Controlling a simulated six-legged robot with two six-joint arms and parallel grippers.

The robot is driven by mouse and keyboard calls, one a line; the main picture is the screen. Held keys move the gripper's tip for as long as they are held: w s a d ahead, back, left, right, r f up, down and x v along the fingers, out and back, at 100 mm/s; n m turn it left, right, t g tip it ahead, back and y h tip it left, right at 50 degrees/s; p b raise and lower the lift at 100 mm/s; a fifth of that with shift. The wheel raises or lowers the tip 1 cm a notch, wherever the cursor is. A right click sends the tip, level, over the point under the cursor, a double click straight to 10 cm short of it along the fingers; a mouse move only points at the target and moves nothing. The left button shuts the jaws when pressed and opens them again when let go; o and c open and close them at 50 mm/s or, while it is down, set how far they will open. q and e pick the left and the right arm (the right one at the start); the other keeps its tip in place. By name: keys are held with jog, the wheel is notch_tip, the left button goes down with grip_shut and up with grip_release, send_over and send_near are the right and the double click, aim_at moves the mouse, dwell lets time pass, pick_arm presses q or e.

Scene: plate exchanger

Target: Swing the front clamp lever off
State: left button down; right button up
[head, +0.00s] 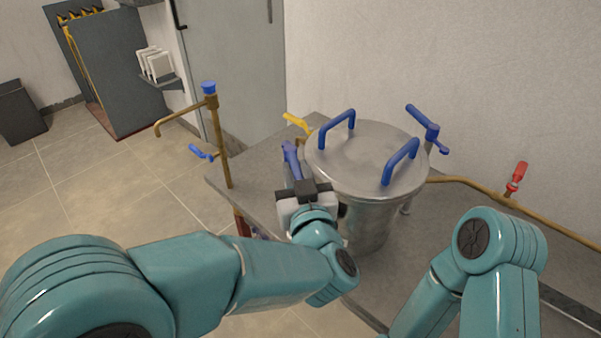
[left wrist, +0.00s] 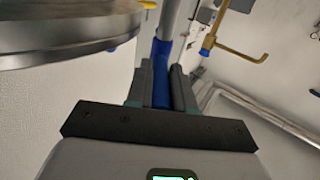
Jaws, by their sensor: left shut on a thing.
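The steel vessel (head: 367,205) stands on a grey bench, with a round lid (head: 360,152) that carries two blue handles. The front clamp lever (head: 290,156) is blue and stands beside the lid's left edge. My left gripper (head: 296,183) is shut on this lever. In the left wrist view the blue lever (left wrist: 161,72) lies between the two dark fingers (left wrist: 160,88), beside the lid's rim (left wrist: 60,55). A second blue clamp lever (head: 428,130) is at the lid's far right. My right arm shows at the lower right, but its gripper is out of view.
A brass pipe (head: 222,145) with a blue cap and a blue valve handle (head: 200,152) rises at the bench's left edge. A yellow handle (head: 297,123) is behind the lever. A red valve handle (head: 517,176) sits on the right pipe.

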pick_arm(q)
jog(key=shift+r, duration=0.3)
pick_arm(e)
jog(key=shift+d, duration=0.3)
pick_arm(q)
jog(key=c, duration=1)
grip_release()
jog(key=shift+f, duration=0.15)
pick_arm(e)
jog(key=shift+a, duration=0.1)
pick_arm(q)
jog(key=shift+f, duration=0.1)
pick_arm(e)
jog(key=shift+s, duration=0.15)
